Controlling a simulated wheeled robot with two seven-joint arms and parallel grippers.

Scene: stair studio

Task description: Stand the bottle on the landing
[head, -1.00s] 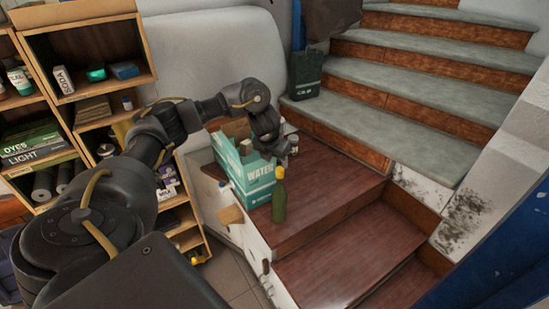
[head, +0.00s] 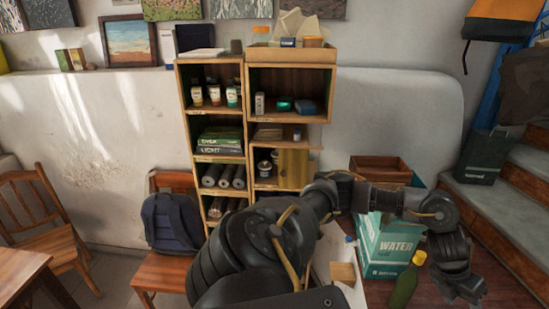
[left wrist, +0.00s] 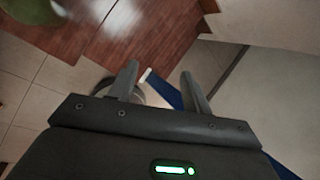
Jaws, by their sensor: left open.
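The green bottle (head: 404,286) with a yellow cap stands upright on the red-brown wooden landing (head: 512,289), in front of the teal WATER box (head: 388,244). Its base is cut off by the lower edge of the head view. My left gripper (head: 468,292) is to the right of the bottle, apart from it. In the left wrist view its jaws (left wrist: 159,72) are open with nothing between them. A blurred green shape (left wrist: 28,9), likely the bottle, shows at that view's upper left corner. My right gripper is not in view.
Grey-topped stairs (head: 510,190) rise at the right, with a dark green bag (head: 482,156) on them. Wooden shelves (head: 250,130) with tins and boxes stand at the back. A chair with a backpack (head: 170,221) is at the left.

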